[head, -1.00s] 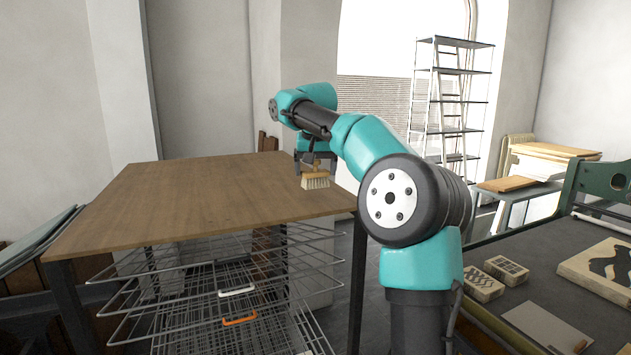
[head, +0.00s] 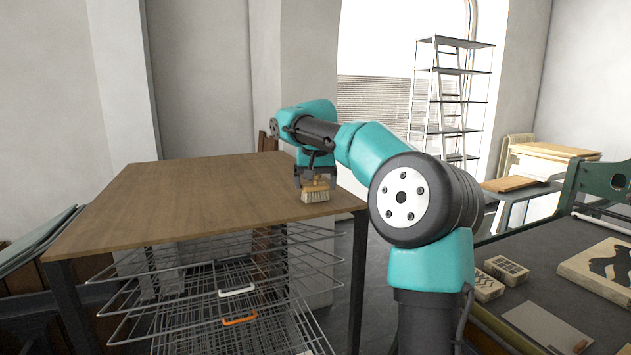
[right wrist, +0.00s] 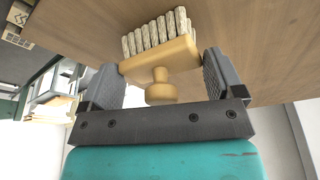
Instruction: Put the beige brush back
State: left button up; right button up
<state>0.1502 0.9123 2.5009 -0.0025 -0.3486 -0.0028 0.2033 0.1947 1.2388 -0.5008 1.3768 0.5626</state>
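The beige brush (head: 315,194) has a wooden block, a round knob and pale bristles. In the head view it is at the right front part of the brown tabletop (head: 190,195), bristles down; whether they touch the wood I cannot tell. My right gripper (head: 315,183) is above it with the fingers down. In the right wrist view the fingers (right wrist: 163,75) stand at the two ends of the brush block (right wrist: 160,52), the knob between them. My left gripper is not in view.
Wire drying racks (head: 220,290) sit under the tabletop, with a white handle and an orange handle. At right a dark press bed (head: 530,290) carries carved blocks (head: 505,270). A metal shelf (head: 450,100) stands behind. Most of the tabletop is bare.

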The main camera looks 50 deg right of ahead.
jog(key=shift+o, duration=1.1)
jog(key=shift+r, duration=0.1)
jog(key=v, duration=1.2)
